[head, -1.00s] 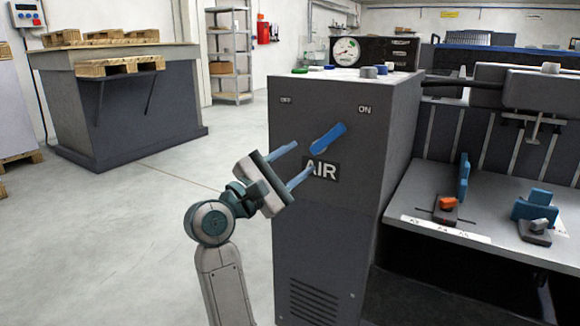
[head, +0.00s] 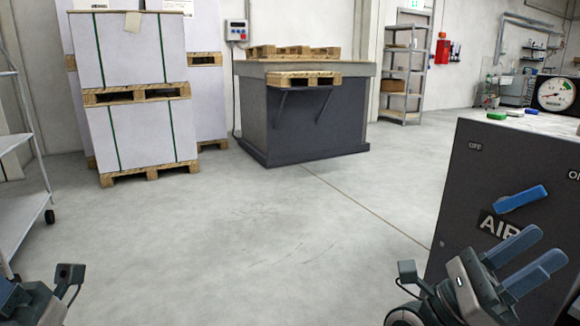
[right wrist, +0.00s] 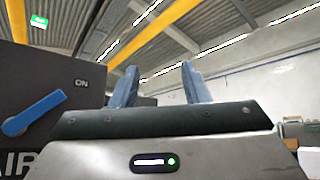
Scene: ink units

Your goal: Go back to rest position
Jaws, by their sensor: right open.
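My right gripper (head: 530,262) is at the lower right of the head view, in front of the dark AIR cabinet (head: 470,185). Its two blue fingers are apart with nothing between them. In the right wrist view the open fingers (right wrist: 160,86) point up toward the ceiling, and the blue lever (right wrist: 34,112) is to their left, apart from them. The blue lever (head: 522,199) also shows in the head view, tilted up to the right between the OFF and ON marks. Part of my left arm shows at the lower left of the head view; its fingers are out of frame.
A dark counter (head: 310,125) with wooden pallets stands at the back. Stacked white paper loads (head: 135,90) on pallets are at the left, beside a metal rack (head: 18,140). A shelf unit (head: 405,70) stands behind. The floor (head: 250,240) in the middle is clear.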

